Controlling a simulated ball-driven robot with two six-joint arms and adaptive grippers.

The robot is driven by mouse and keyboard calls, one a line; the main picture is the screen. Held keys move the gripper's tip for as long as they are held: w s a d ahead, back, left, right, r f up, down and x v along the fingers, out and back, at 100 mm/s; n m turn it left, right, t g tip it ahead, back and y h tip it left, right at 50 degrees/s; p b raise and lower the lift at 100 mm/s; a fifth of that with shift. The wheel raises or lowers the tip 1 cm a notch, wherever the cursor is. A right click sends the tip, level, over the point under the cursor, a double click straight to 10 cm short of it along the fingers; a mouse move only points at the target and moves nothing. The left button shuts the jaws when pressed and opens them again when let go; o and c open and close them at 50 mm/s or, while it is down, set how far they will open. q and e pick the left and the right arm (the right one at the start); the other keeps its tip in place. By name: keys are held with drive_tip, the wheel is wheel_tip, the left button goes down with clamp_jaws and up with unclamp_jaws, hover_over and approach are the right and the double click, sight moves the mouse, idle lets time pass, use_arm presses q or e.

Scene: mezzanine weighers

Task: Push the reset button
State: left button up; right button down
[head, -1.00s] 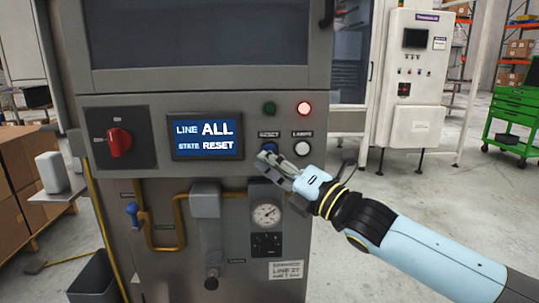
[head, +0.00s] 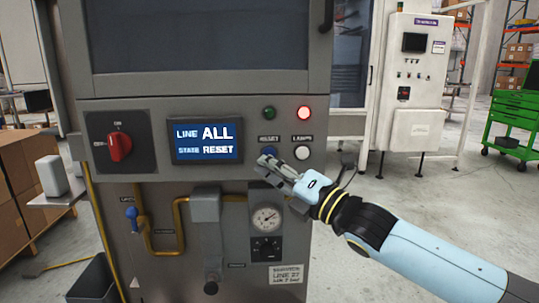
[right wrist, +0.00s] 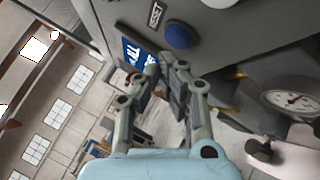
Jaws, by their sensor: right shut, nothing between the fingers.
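The blue reset button (head: 268,151) is on the grey machine's front panel, under a RESET label, and is partly covered by my right gripper in the head view. In the right wrist view the round blue button (right wrist: 180,36) shows clearly beside its label, ahead of the fingertips and off to their right. My right gripper (head: 265,163) is shut and empty, just below and in front of the button. In the wrist view its fingertips (right wrist: 165,70) are apart from the button. The display (head: 206,141) reads LINE ALL, STATE RESET. My left gripper is out of view.
A white lamps button (head: 302,153) is right of the reset button. A green lamp (head: 269,113) and a lit red lamp (head: 303,113) are above. A red rotary switch (head: 119,147) is at left. A gauge (head: 266,218) and yellow pipe (head: 163,252) are below.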

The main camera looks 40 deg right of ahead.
idle(0.4)
drive_tip(key=shift+w+d, duration=0.2)
drive_tip(key=shift+w, duration=0.15)
drive_tip(key=shift+w+d, duration=0.25)
drive_tip(key=shift+w, duration=0.1)
idle(0.7)
drive_tip(key=shift+s, duration=0.1)
drive_tip(key=shift+s+a, duration=0.45)
drive_tip(key=shift+s, duration=0.2)
drive_tip(key=s+a+p, duration=0.1)
drive_tip(key=s+p, duration=0.1)
drive_tip(key=s+a+p, duration=0.1)
drive_tip(key=s, duration=0.1)
drive_tip(key=shift+s+a, duration=0.1)
drive_tip(key=shift+a, duration=0.25)
